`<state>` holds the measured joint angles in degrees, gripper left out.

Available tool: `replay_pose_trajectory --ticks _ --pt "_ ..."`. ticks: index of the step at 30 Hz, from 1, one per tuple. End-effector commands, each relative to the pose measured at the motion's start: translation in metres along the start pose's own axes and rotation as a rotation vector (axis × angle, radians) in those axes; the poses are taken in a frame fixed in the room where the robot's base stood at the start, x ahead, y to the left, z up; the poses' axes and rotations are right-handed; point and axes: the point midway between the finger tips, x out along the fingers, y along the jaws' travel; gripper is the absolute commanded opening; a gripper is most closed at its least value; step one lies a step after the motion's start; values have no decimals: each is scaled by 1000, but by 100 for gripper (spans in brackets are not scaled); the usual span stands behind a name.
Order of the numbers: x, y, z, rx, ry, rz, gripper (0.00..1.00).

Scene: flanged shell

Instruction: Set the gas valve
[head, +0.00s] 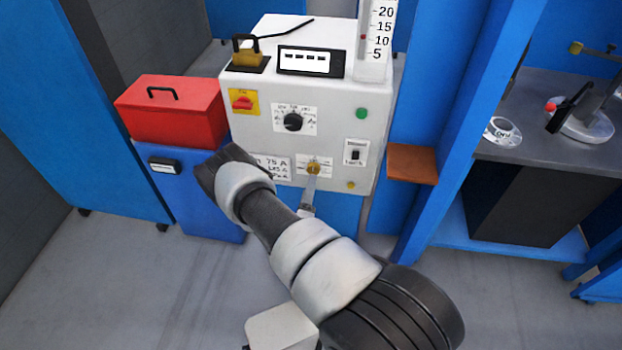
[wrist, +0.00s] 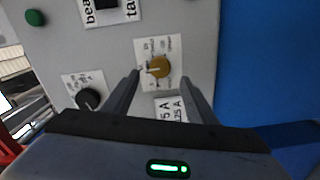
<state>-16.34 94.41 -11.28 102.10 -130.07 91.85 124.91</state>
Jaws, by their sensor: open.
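The gas valve appears to be the brass-yellow knob (head: 313,168) low on the front of the white machine, on a white printed label. In the wrist view, the knob (wrist: 161,65) lies just beyond and between my fingertips, with a pale mark on its left side. The label's small print is unreadable. My gripper (wrist: 157,82) is open, with one finger on each side of the knob's line and nothing held. I cannot tell whether the fingers touch the knob or panel. In the head view, my forearm hides most of the gripper below the knob.
The white machine (head: 250,118) also carries a black dial (head: 293,121), a red switch (head: 242,101), a green button (head: 361,113) and a black rocker switch (head: 355,155). A red toolbox (head: 172,115) stands left. A brown ledge (head: 412,163) juts out right. Floor in front is clear.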

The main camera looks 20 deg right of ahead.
Motion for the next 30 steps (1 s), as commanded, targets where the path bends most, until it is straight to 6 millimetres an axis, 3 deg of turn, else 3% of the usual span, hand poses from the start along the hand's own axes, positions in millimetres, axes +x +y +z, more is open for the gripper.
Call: replay_pose_trajectory --ticks 6,13,19,30 --pt "-56 -1 0 -3 2 -5 52" --pt "-97 -1 0 -2 1 -3 52" --pt "-112 0 0 -2 1 -1 52" --pt "-113 0 0 -1 1 -1 52"
